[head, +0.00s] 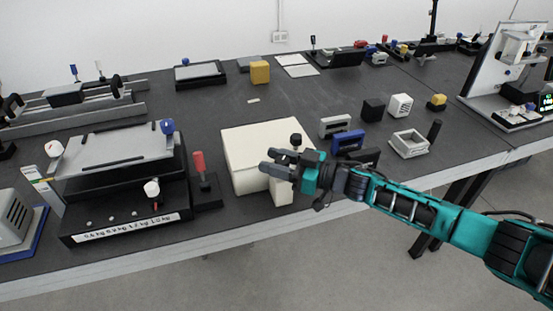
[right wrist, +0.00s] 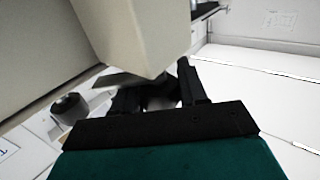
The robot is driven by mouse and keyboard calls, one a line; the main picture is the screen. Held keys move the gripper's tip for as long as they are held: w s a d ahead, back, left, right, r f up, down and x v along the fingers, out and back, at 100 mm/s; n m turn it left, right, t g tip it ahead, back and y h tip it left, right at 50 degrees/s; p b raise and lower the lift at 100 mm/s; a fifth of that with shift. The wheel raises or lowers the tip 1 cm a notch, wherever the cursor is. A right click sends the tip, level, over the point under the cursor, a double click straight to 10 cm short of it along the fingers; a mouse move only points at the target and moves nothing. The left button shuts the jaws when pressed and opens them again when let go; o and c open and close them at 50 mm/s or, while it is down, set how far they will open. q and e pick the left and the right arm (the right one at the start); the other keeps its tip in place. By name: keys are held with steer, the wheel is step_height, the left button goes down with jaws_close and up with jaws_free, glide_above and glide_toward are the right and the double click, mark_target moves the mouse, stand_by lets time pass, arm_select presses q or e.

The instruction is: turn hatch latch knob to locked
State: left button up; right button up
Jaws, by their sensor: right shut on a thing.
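A cream box (head: 245,145) stands at the table's front edge, with a smaller cream block (head: 281,191) at its front right. A black knob-topped post (head: 296,140) rises just behind my right gripper in the head view. My right gripper (head: 272,162) is at the box's front right, its fingers pointing left. In the right wrist view its fingers (right wrist: 158,92) are close under a pale block (right wrist: 135,35), around a dark part that is mostly hidden, which looks like the latch knob. The knob's turn angle cannot be read. My left gripper is not in view.
A red-handled lever (head: 200,165) and a scale-like device (head: 120,150) stand left of the box. Grey and blue brackets (head: 347,140) and a white open frame (head: 409,144) lie to the right. The dark table behind the box is mostly clear.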

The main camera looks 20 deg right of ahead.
steer(key=shift+w+d+f+n+g+y+b, duration=0.15)
steer(key=shift+n+g+y+b, duration=0.2)
steer(key=shift+n+g+y, duration=0.25)
steer(key=n+g+b, duration=0.1)
steer(key=g+b, duration=0.1)
steer(key=n+g+y+b, duration=0.1)
steer(key=g, duration=0.1)
steer(key=n+g+y+b, duration=0.1)
steer(key=n+g+b, duration=0.1)
steer(key=shift+s+a+f+b, duration=0.2)
steer(key=shift+s+a+b, duration=0.05)
steer(key=shift+s+b, duration=0.1)
steer(key=n+g+b, duration=0.2)
steer(key=g+b, duration=0.1)
steer(key=shift+s+r+y, duration=0.15)
steer(key=shift+s+y, duration=0.05)
steer(key=shift+y, duration=0.1)
steer(key=shift+s+a+r+n+g+b, duration=0.15)
steer(key=shift+n+g+b, duration=0.3)
steer(key=shift+g, duration=0.25)
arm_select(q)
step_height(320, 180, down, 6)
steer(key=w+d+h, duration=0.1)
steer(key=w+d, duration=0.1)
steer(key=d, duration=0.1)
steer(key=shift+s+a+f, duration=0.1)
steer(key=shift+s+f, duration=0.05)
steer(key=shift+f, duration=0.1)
